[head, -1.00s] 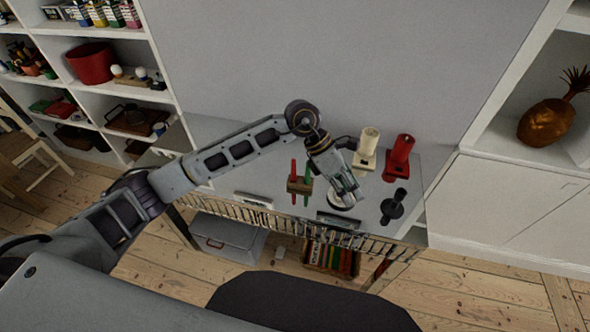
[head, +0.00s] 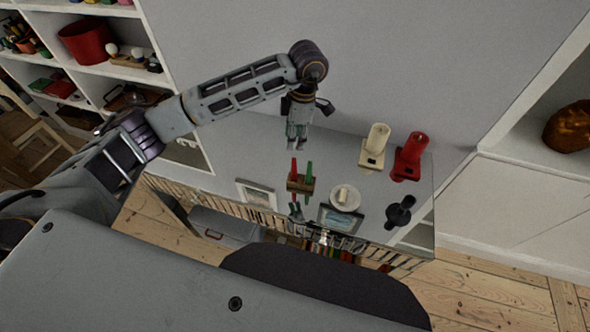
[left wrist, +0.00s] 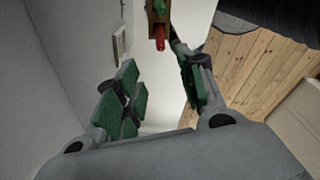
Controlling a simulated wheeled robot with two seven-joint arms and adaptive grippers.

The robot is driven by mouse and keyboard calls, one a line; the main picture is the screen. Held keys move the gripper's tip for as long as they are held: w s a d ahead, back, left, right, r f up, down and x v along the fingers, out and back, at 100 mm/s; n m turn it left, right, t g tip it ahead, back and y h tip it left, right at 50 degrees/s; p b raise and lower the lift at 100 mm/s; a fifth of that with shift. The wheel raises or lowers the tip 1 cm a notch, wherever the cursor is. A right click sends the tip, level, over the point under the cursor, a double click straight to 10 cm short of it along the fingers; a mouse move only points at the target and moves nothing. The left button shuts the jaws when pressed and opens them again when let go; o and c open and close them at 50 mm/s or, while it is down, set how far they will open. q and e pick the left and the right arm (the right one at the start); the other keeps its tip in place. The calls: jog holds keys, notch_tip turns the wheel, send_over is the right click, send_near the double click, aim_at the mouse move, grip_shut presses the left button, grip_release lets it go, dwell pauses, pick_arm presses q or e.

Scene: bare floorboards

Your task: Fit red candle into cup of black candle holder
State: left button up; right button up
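A red candle (head: 293,168) stands beside a green candle (head: 309,173) in a small wooden block (head: 300,185) on the table. My left gripper (head: 297,147) points down just above the red candle, apart from it and empty. In the left wrist view its green-padded fingers (left wrist: 153,62) are spread, and the red candle (left wrist: 160,40) shows beyond the tips, with the wooden block (left wrist: 158,14) behind it. The black candle holder (head: 400,212) stands near the table's right front, with no candle visible in it. My right gripper is not in view.
A cream holder (head: 374,148) and a red holder (head: 408,158) stand at the back right. A white dish (head: 344,200) bears a cream candle. A wall rises behind the table (head: 240,155), whose surface looks reflective.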

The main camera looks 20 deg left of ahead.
aim_at(293, 158)
pick_arm(q)
jog(key=shift+s, duration=0.1)
jog(key=shift+s+a+f+p, duration=0.1)
jog(key=shift+a+f+p, duration=0.1)
jog(key=shift+f, duration=1.25)
jog(key=shift+a+f+p, duration=0.1)
jog(key=shift+f+p, duration=0.15)
jog(key=shift+f, duration=1.15)
jog(key=shift+s+a+f+p, duration=0.1)
jog(key=shift+a+f+p, duration=0.1)
jog(key=shift+f, duration=1.25)
jog(key=shift+w+d, duration=0.1)
jog(key=shift+d+f+p, duration=0.1)
jog(key=shift+f+p, duration=0.3)
jog(key=shift+f, duration=0.35)
jog(key=shift+f+p, duration=0.5)
jog(key=shift+f, duration=1.35)
jog(key=shift+c, duration=0.5)
